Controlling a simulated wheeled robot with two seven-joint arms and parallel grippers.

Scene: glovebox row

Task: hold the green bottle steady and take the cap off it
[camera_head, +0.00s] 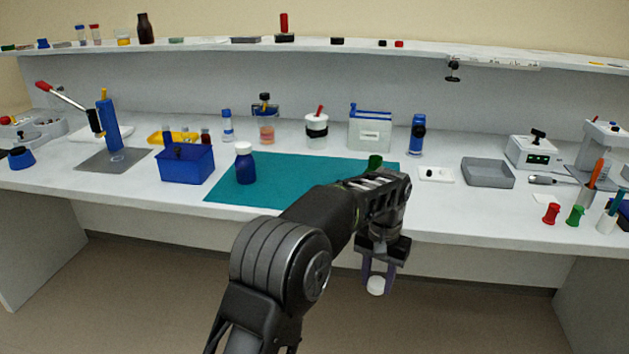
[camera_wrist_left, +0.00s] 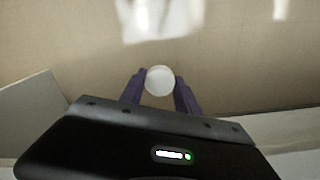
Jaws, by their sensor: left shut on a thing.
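The green bottle (camera_head: 375,161) shows in the head view only as a small dark green part above my left forearm; the arm hides the rest. My left gripper (camera_head: 377,280) hangs in front of the bench's front edge, over the floor and apart from the bottle. It is shut on a round white cap (camera_head: 376,286). The cap also shows in the left wrist view (camera_wrist_left: 160,80), between the two purple fingers. My right gripper is in neither view, and nothing is seen holding the bottle.
A teal mat (camera_head: 285,180) lies on the bench. A blue bottle with a white top (camera_head: 245,165) stands on its left part, beside a blue bin (camera_head: 187,165). A grey tray (camera_head: 488,173) lies to the right. A shelf (camera_head: 210,45) runs along the back.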

